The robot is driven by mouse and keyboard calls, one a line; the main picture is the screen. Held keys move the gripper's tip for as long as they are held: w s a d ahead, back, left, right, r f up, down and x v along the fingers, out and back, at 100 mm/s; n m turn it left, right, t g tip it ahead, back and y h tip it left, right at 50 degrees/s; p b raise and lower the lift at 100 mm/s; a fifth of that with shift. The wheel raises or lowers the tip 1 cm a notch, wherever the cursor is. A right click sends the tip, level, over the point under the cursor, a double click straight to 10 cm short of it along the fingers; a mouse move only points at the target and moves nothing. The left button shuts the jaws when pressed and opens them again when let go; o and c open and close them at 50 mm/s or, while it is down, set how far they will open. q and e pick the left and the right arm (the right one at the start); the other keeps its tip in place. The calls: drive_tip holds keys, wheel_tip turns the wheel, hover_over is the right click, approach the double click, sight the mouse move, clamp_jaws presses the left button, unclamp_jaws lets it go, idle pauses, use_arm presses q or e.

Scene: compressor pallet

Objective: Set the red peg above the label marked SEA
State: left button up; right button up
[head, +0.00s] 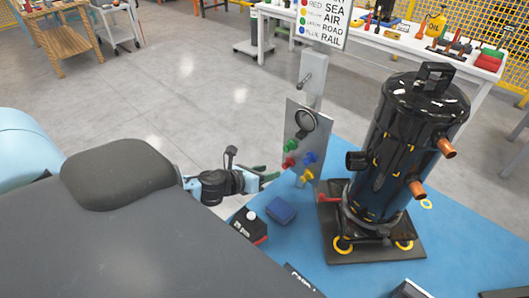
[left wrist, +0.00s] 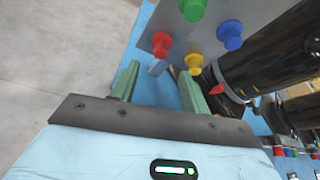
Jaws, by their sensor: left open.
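A grey upright panel (head: 301,135) carries the red peg (head: 289,162) at its lower left, with a green peg (head: 290,146) above it, a blue peg (head: 309,157) to the right and a yellow peg (head: 307,175) below. My left gripper (head: 270,177) is open and empty, left of the panel. In the left wrist view, the red peg (left wrist: 161,44) shows beyond my open fingers (left wrist: 159,88), apart from them. The word SEA stands beside RED on a white sign (head: 322,22) at the top. My right gripper is not in view.
A black compressor (head: 415,135) with copper stubs stands on a dark base right of the panel. A blue block (head: 281,211) and a dark box (head: 249,226) lie on the blue surface (head: 460,236) below my gripper. A white table (head: 400,45) stands behind.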

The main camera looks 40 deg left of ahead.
sight(284, 167)
use_arm(q)
drive_tip(key=shift+x, duration=3.5)
drive_tip(key=shift+r, duration=0.1)
clamp_jaws()
